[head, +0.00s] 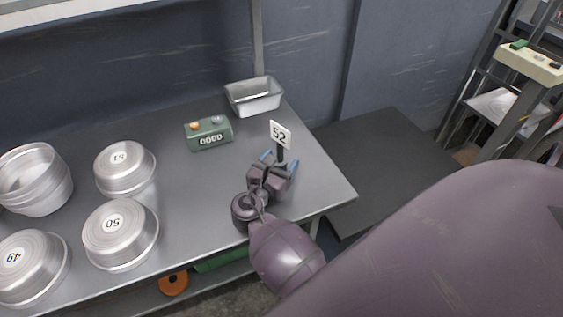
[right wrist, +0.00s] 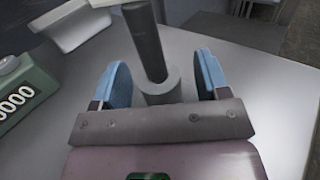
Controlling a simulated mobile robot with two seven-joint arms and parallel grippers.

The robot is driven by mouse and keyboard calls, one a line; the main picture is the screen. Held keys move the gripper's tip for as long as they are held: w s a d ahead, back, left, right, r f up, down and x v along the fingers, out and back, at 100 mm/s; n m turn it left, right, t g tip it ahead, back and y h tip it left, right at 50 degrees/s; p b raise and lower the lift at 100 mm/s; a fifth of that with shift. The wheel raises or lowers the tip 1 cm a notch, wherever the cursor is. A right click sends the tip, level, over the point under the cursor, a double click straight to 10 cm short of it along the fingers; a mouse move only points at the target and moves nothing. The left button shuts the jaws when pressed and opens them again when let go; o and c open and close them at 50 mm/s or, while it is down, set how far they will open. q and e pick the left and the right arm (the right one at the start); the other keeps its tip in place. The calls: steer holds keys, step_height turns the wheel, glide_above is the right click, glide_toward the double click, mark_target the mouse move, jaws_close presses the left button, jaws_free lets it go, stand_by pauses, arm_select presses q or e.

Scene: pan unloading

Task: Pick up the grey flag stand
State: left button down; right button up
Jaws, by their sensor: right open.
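The grey flag stand (head: 281,152) stands upright near the table's right end, with a white plate reading 52 at its top. In the right wrist view its dark post (right wrist: 145,40) rises from a lighter grey round collar (right wrist: 161,91). My right gripper (head: 275,161) is open, with its blue fingers on either side of the stand. In the right wrist view the gripper (right wrist: 163,82) shows a gap between each finger and the post. The stand's foot is hidden behind my gripper. My left gripper is not in view.
A green counter box (head: 209,133) and an empty metal tray (head: 254,97) stand behind on the grey table (head: 190,220). Several numbered, upturned metal pans, such as pan 50 (head: 120,236), fill the left side. The table's right edge is close to the stand.

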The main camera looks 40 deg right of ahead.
steer(key=shift+a, duration=0.1)
steer(key=shift+c, duration=0.2)
steer(key=c, duration=1.1)
